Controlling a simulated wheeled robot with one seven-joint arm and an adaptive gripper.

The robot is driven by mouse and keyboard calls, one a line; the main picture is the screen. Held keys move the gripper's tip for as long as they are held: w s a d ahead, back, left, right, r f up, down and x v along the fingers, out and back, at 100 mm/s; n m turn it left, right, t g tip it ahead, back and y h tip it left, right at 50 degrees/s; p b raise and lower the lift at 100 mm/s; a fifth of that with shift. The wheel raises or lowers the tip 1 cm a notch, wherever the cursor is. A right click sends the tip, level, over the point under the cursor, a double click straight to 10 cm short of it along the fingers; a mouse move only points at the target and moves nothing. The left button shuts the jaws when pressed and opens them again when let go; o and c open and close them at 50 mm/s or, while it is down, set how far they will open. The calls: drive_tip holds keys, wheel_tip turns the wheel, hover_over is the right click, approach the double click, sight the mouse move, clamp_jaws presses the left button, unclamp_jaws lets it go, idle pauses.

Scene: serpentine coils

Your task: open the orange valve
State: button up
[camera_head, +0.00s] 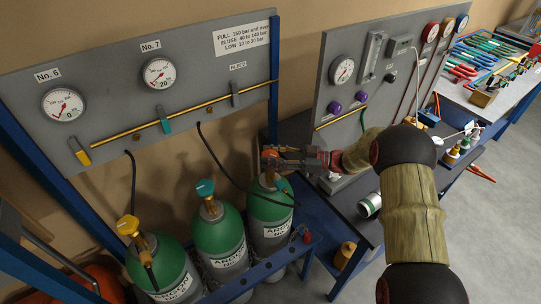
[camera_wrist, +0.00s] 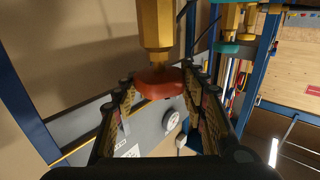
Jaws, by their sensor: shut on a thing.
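The orange valve (camera_head: 269,154) is the knob on top of the rightmost green gas cylinder (camera_head: 270,206). In the wrist view the same orange valve (camera_wrist: 158,81) sits between my two fingers, below a brass valve body (camera_wrist: 155,24). My gripper (camera_head: 279,160) reaches in from the right at the height of the knob and is shut on it. The finger pads lie on either side of the knob in the wrist view. The gripper partly hides the knob and the cylinder's neck in the head view.
Two more cylinders stand to the left, one with a teal valve (camera_head: 205,188), one with a yellow valve (camera_head: 128,225). Dark hoses hang from the grey gauge panel (camera_head: 105,85) behind. A blue rack rail (camera_head: 260,272) runs in front. A tool bench (camera_head: 505,95) is far right.

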drive_tip(key=shift+r, duration=0.1)
drive_tip(key=o, duration=1.2)
drive_tip(key=d, duration=0.4)
drive_tip(key=s+d, duration=0.1)
drive_tip(key=d, duration=0.7)
drive_tip(key=shift+s, duration=0.2)
